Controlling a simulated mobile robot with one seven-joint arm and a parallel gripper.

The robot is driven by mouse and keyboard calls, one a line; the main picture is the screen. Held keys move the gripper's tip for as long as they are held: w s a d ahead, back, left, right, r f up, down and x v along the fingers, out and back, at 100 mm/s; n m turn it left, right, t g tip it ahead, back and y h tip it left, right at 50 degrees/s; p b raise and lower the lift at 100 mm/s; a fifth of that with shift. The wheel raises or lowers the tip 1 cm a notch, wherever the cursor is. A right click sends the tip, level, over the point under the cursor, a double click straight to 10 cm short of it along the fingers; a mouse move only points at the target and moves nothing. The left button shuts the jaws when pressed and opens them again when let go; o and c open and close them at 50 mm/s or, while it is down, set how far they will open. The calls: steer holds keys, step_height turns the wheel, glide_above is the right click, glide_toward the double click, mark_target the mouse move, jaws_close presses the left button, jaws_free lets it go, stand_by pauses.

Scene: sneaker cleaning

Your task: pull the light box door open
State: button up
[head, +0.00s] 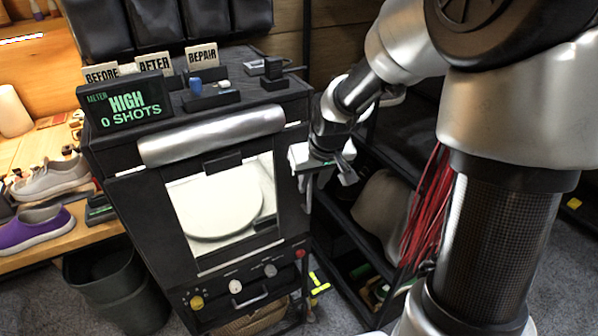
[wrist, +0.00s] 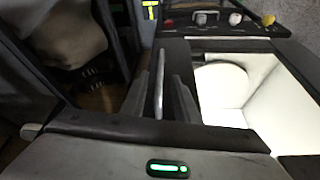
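The light box (head: 130,222) is a black cabinet with a bright window in its front door (head: 131,195). The door looks closed. A white round plate shows behind the window, and also in the wrist view (wrist: 222,82). My gripper (head: 318,178) is at the right edge of the door. In the wrist view its two dark fingers (wrist: 160,102) stand apart, one on each side of a thin pale upright bar (wrist: 159,85), which looks like the door handle. Gaps show between the bar and the fingers. The handle is mostly hidden by my gripper in the head view.
A silver rounded bar (head: 212,135) runs across above the door. Knobs (head: 235,286) line the panel below it. A dark shelf rack (head: 345,235) stands close on the right. A black bin (head: 115,290) and a bench with shoes (head: 50,180) are on the left.

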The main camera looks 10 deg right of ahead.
mark_target(310, 189)
steer(key=x, duration=0.5)
steer(key=shift+w+f+b, duration=0.15)
steer(key=shift+f+b, duration=0.05)
steer(key=shift+b, duration=0.2)
jaws_close()
